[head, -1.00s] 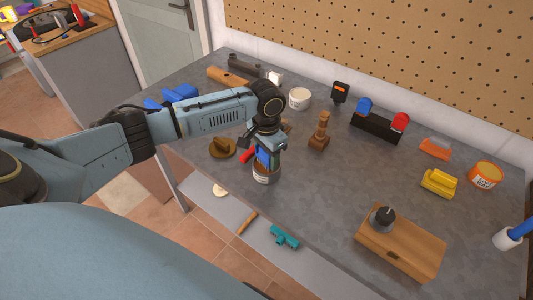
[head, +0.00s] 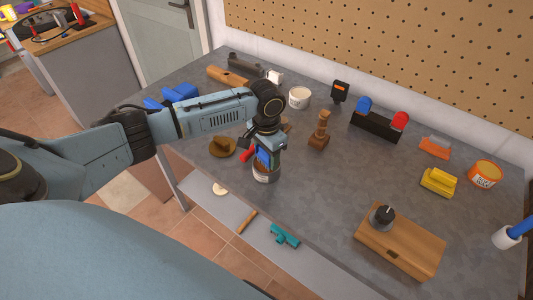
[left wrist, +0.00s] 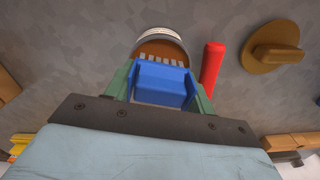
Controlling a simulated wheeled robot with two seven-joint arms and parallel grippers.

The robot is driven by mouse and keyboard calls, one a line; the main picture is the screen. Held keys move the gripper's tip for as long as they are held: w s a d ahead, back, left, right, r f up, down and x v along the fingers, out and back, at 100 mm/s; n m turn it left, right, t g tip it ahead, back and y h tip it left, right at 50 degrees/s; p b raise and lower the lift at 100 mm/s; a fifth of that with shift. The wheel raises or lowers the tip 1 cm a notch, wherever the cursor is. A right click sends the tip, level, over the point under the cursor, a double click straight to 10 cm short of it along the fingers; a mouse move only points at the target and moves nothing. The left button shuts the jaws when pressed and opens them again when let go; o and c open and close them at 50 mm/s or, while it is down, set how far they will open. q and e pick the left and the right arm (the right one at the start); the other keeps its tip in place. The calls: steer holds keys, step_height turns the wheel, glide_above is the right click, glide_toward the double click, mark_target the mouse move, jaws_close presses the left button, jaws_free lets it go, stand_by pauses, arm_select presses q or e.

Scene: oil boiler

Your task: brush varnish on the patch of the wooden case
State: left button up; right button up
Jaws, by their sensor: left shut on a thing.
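My left gripper (head: 266,150) is shut on a blue brush (left wrist: 163,84), with a green finger on each side. The brush points down over a small tin (head: 264,175) with brown inside, at the front edge of the bench. In the left wrist view the pale bristles lie within the tin's rim (left wrist: 163,34); how deep they reach is hidden. The wooden case (head: 415,252) lies at the front right, a dark round knob (head: 382,217) on its top left. A small dark mark (head: 393,255) shows on its front side; I cannot tell if it is the patch. My right gripper is out of view.
A red handle (left wrist: 212,64) is close beside the left gripper. A brown round object (head: 222,147) lies left of the tin, and a brown stepped piece (head: 319,132) stands to the right. A yellow block (head: 439,182) and an orange tin (head: 485,175) are farther right. Bench between tin and case is clear.

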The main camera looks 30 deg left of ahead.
arm_select(q)
steer(key=shift+s+f+p, duration=0.15)
steer(key=shift+f+p, duration=0.05)
steer(key=shift+p, duration=0.2)
stand_by(1.4)
steer(key=shift+r, duration=0.15)
step_height(320, 180, up, 5)
steer(key=p, duration=0.5)
steer(key=shift+p, duration=0.4)
steer(key=shift+r+p, duration=1)
steer(key=shift+p, duration=0.05)
